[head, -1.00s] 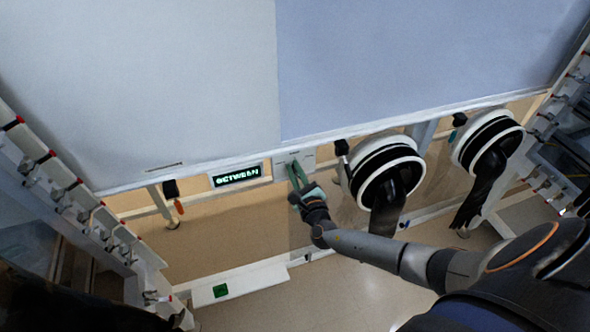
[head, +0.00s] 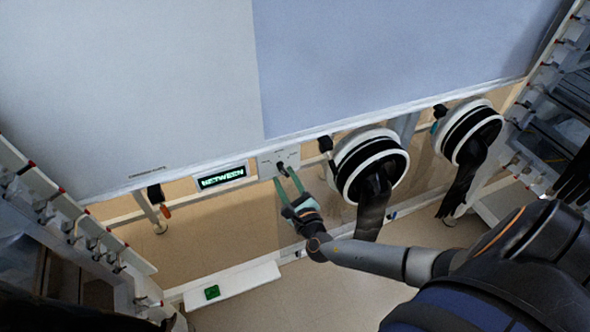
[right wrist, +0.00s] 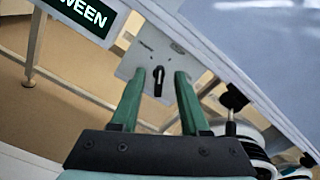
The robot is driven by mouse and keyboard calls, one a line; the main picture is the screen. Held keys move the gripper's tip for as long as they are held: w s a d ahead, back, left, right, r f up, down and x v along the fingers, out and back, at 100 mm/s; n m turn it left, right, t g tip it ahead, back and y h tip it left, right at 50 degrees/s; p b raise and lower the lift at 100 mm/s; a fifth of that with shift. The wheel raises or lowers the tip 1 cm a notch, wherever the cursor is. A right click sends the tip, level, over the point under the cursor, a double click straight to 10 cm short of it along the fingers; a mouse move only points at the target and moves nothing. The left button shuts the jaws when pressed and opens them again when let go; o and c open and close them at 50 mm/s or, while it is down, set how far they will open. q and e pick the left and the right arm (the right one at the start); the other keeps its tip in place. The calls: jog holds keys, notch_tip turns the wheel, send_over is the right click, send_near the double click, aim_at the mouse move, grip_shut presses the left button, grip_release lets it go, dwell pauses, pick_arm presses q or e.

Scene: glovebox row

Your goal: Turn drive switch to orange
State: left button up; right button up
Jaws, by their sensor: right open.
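The drive switch is a small black knob (head: 281,166) on a pale plate (head: 267,166) under the cabinet's front edge. In the right wrist view, the knob (right wrist: 158,81) stands roughly upright on its plate (right wrist: 142,52), with labels too small to read. My right gripper (head: 284,176) is open in front of the plate. Its two green fingers (right wrist: 159,74) appear on either side of the knob in the wrist view, with visible gaps; it holds nothing. The lit display (head: 222,178) left of the switch seems to read "BETWEEN"; its end shows in the wrist view (right wrist: 88,14). My left gripper is out of view.
Two round glove ports (head: 371,166) and (head: 470,133) with hanging black gloves are right of the switch. A black-and-orange fitting (head: 158,198) hangs left of the display. A white ledge with a green sign (head: 212,292) lies low. The cabinet (head: 140,90) overhangs above.

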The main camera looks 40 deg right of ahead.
jog(key=v, duration=0.8)
